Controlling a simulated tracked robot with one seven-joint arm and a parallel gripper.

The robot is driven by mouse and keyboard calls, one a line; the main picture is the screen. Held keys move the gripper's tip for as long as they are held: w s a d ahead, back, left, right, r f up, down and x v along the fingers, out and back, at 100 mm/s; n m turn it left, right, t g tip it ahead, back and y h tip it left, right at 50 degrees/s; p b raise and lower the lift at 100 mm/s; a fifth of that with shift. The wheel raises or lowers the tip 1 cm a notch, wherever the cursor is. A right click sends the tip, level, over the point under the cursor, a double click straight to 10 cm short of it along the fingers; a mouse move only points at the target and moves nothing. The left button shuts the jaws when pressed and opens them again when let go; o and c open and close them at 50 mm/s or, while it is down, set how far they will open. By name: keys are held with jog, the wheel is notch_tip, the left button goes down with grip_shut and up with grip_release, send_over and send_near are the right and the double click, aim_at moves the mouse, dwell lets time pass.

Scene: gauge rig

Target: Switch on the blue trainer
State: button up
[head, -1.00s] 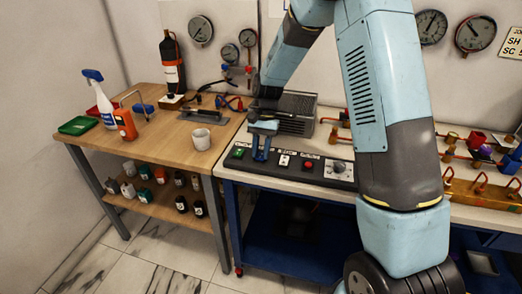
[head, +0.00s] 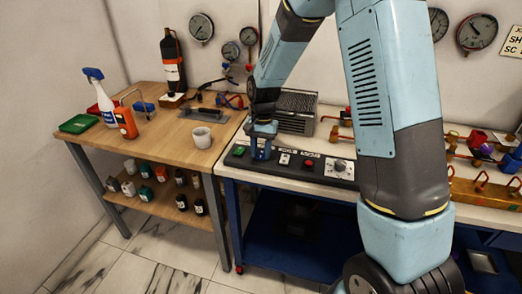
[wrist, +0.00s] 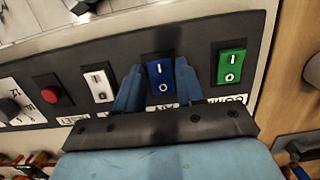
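The blue rocker switch (wrist: 160,77), marked I and O, is on the dark control panel (wrist: 200,45) in the wrist view. My gripper (wrist: 157,72) is open, with one blue finger on each side of this switch. I cannot tell whether the fingers touch the panel. I cannot tell which side of the rocker is pressed in. In the head view my gripper (head: 261,151) points down at the left part of the panel and hides the blue switch.
A green rocker (wrist: 232,66) is close beside it, with a white rocker (wrist: 99,86), red button (wrist: 47,88) and knob (wrist: 9,108) on the other side. A grey vented box (head: 297,112) stands behind the panel. A white mug (head: 201,138) is on the wooden table.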

aim_at(263, 151)
jog(key=shift+o, duration=1.4)
notch_tip(263, 151, up, 14)
jog(key=w, duration=0.2)
jog(key=shift+d+f, duration=0.2)
jog(key=shift+d, duration=0.15)
jog(key=shift+s, duration=0.1)
jog(key=s+d+r+n+t, duration=0.2)
jog(key=s+d+r+t, duration=0.2)
jog(key=s+d+r, duration=0.8)
jog(key=s+d+r+n+t, duration=0.1)
jog(key=s+d, duration=0.2)
jog(key=s, duration=0.5)
jog(key=s+d+r+n+t, duration=0.1)
jog(key=s+d+t, duration=0.1)
jog(key=s, duration=0.5)
jog(key=shift+s+d+h, duration=0.3)
jog(key=shift+s+d, duration=0.05)
jog(key=shift+d, duration=0.05)
